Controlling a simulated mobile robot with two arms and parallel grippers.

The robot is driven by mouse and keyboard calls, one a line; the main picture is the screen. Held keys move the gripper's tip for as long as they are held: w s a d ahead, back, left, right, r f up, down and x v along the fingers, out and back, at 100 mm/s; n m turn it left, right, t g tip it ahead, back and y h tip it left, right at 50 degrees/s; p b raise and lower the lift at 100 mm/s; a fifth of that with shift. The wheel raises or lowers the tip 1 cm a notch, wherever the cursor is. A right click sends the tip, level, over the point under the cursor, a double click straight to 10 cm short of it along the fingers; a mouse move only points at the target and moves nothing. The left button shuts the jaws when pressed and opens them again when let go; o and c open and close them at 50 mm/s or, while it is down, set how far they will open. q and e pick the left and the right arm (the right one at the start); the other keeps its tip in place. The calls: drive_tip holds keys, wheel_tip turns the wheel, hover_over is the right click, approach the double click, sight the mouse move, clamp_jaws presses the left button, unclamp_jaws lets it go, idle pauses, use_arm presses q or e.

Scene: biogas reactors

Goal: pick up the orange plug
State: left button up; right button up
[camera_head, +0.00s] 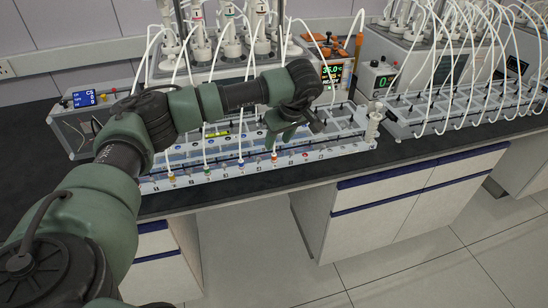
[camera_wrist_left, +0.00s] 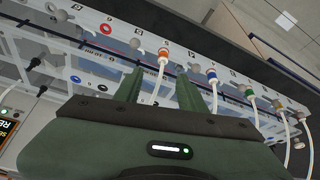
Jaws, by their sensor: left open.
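The orange plug (camera_wrist_left: 163,54), an orange ring on a white tube, sits in the front row of the white reactor rack. In the head view it shows as a small orange-red spot (camera_head: 274,157) just below my left gripper. My left gripper (camera_head: 279,142) is open, fingers pointing down over the rack's front edge. In the left wrist view the two green fingers (camera_wrist_left: 161,88) stand on either side of the plug's white tube, with the orange ring beyond the tips. The fingers do not appear closed on anything. My right gripper is not in view.
A blue plug (camera_wrist_left: 211,77) and a green plug (camera_wrist_left: 249,92) stand in the same row close to the orange one. White tubes (camera_head: 205,146) arch above the rack. A display unit (camera_head: 332,76) stands behind, and a second rack (camera_head: 465,105) to the right.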

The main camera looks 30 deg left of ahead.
sight(274, 155)
use_arm(q)
drive_tip(key=x, duration=0.1)
drive_tip(key=p+x, duration=0.1)
drive_tip(key=x, duration=0.1)
drive_tip(key=s+p+x, duration=0.1)
drive_tip(key=x, duration=0.1)
drive_tip(key=shift+w+d+f, duration=0.15)
drive_tip(key=shift+d+f, duration=0.15)
drive_tip(key=shift+f, duration=0.05)
drive_tip(key=shift+w+f, duration=0.1)
drive_tip(key=shift+f, duration=0.2)
clamp_jaws()
